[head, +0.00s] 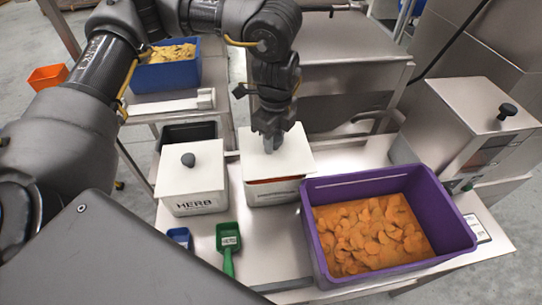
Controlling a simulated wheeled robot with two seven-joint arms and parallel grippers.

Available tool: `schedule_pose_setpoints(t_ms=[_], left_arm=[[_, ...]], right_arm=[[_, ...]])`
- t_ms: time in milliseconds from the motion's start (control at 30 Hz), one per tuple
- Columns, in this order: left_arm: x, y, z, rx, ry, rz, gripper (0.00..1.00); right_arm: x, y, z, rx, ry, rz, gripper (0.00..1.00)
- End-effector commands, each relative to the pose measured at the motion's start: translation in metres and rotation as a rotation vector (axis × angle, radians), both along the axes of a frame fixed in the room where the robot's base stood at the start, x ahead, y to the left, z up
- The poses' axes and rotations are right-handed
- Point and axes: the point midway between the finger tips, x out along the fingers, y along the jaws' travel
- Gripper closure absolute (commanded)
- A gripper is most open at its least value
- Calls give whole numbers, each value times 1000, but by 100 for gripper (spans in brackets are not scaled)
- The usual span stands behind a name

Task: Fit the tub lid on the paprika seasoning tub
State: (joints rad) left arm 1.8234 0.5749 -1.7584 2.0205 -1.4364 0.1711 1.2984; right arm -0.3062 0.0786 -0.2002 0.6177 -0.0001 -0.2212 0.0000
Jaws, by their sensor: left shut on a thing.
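The tub lid (289,161) is a flat white square in the head view. My left gripper (270,139) comes down over its middle, shut on the lid; the jaws hide the part they grasp. The lid is over the white paprika seasoning tub (273,195), and a strip of orange-red contents shows between the lid's front edge and the tub's front wall. The lid covers most of the tub's opening, so I cannot tell whether its back edge touches the rim. My right gripper is not in view.
A closed white HERB tub (193,182) with a dark knob stands close on the left. A purple crate (318,240) of orange pieces stands right. Green (228,243) and blue (180,236) scoops lie in front. A steel weigher (478,125) stands at the right.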

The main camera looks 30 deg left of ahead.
Motion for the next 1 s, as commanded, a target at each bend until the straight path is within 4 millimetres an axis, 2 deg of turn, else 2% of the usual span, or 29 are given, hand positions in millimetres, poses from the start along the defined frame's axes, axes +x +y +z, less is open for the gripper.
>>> schedule_pose_setpoints(t_ms=[33,100,367,500,667,1000], left_arm=[[3,3,-9,-1,-3,2,91],[6,7,-13,-1,-2,1,91],[9,10,-15,-1,-2,0,91],[13,17,-31,0,-1,2,91],[12,16,-55,0,-1,0,91],[12,16,-55,-1,-1,0,91]], right_arm=[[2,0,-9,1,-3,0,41],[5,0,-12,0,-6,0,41],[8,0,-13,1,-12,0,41],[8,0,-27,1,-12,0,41],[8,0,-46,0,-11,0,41],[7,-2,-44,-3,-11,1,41]])
